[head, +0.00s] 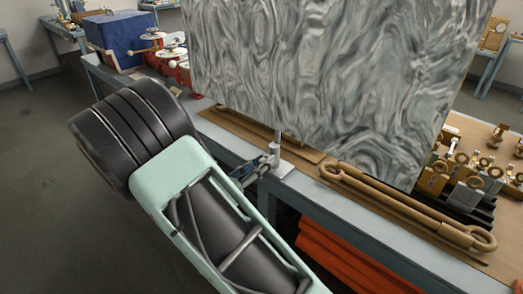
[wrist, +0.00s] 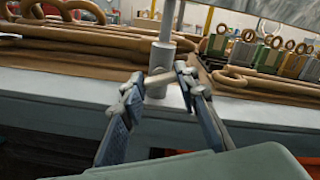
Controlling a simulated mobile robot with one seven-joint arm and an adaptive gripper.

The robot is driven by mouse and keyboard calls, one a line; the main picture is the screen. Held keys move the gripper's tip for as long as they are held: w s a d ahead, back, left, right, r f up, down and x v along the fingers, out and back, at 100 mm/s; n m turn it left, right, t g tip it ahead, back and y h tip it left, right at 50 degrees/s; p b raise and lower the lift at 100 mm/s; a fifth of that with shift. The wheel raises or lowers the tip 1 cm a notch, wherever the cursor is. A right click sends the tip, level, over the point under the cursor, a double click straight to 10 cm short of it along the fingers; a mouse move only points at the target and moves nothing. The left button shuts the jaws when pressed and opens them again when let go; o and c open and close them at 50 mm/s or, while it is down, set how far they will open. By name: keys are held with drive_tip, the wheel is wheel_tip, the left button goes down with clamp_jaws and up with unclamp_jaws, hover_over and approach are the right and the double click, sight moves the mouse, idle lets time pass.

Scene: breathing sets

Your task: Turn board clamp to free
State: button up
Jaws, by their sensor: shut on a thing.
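The board clamp is a small grey metal post with a thicker cylindrical base, standing at the front edge of the bench, in the head view (head: 278,150) and the wrist view (wrist: 160,58). A short handle (wrist: 158,77) sticks out from its base toward me. My gripper, in the head view (head: 266,166) and the wrist view (wrist: 160,86), is at the clamp from the front, with one finger on each side of the handle and shut on it. A large grey swirl-patterned board (head: 330,80) stands upright above the clamp; the contact between them is not clear.
The grey bench edge (head: 372,238) runs along the front. A long brown rod with looped ends (head: 405,208) lies to the clamp's right. Several small blocks with rings (head: 465,190) stand behind it. A blue box (head: 118,38) and red fittings are at the back left.

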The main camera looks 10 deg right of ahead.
drive_tip(key=n+p, duration=0.6)
drive_tip(key=p, duration=0.1)
drive_tip(key=shift+r+n, duration=0.2)
drive_tip(key=shift+n, duration=0.1)
drive_tip(key=n+p, duration=0.3)
drive_tip(key=shift+f, duration=0.1)
drive_tip(key=shift+f+n+p, duration=0.1)
drive_tip(key=shift+n+p, duration=0.7)
drive_tip(key=shift+n, duration=0.8)
drive_tip(key=shift+f, duration=0.1)
drive_tip(key=o, duration=1.1)
drive_tip(key=shift+o, duration=0.2)
drive_tip(key=v, duration=1.2)
